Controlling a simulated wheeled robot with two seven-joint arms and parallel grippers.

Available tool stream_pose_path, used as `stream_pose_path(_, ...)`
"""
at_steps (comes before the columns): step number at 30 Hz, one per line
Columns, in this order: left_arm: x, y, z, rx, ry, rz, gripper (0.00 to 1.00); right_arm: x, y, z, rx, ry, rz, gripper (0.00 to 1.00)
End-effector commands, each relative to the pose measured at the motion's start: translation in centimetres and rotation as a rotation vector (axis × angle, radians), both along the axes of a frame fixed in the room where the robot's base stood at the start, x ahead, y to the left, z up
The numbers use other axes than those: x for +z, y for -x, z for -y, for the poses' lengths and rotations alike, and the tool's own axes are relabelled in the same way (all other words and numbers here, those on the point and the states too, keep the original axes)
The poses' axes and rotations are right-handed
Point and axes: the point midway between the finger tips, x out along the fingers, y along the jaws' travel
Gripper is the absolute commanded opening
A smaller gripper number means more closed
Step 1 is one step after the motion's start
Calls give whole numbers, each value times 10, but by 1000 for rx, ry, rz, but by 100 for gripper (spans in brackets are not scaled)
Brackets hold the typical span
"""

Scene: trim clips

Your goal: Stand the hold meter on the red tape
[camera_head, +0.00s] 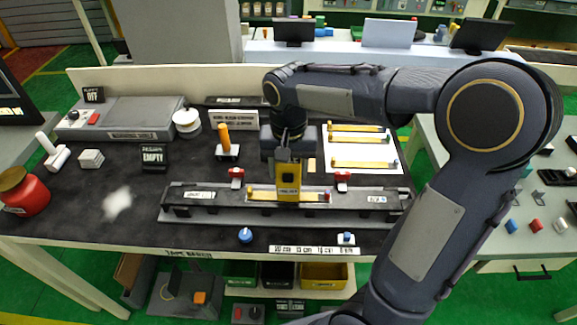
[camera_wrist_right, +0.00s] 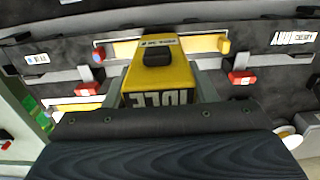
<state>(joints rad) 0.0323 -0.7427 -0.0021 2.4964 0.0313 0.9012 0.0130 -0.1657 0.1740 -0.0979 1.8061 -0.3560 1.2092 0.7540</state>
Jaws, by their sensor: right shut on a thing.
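The hold meter (camera_head: 288,181) is a yellow block with a dark top part and a display reading IDLE. It also shows in the right wrist view (camera_wrist_right: 160,78), between the two fingers. My right gripper (camera_head: 287,158) is shut on it and holds it upright over the middle of the dark fixture rail (camera_head: 220,203). It hides part of the yellow trim strip (camera_head: 262,196) on the rail. Whether it touches the strip cannot be told. I cannot make out a strip of red tape in either view. My left gripper is not in view.
Red clamps (camera_head: 237,174) (camera_head: 342,179) stand on both sides of the meter behind the rail. A white sheet (camera_head: 360,148) with yellow strips lies at the back right. An orange-handled tool (camera_head: 224,137) stands behind the rail. A blue knob (camera_head: 245,235) sits in front.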

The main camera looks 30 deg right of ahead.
Motion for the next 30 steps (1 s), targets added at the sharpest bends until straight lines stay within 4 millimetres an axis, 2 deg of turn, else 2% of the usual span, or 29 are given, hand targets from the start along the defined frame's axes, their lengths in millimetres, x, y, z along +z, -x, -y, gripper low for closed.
stream_pose_path(8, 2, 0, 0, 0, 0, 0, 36, 0, 0, 0, 0, 0, 0, 33)
stream_pose_path(9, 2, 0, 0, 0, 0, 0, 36, 0, 0, 0, 0, 0, 0, 52)
stream_pose_path(15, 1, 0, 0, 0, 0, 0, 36, 0, 0, 0, 0, 0, 0, 76)
stream_pose_path(24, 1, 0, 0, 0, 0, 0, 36, 3, 0, 0, 0, 0, 1, 76)
stream_pose_path(30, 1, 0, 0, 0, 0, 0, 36, 31, -1, 0, 0, 0, 5, 76)
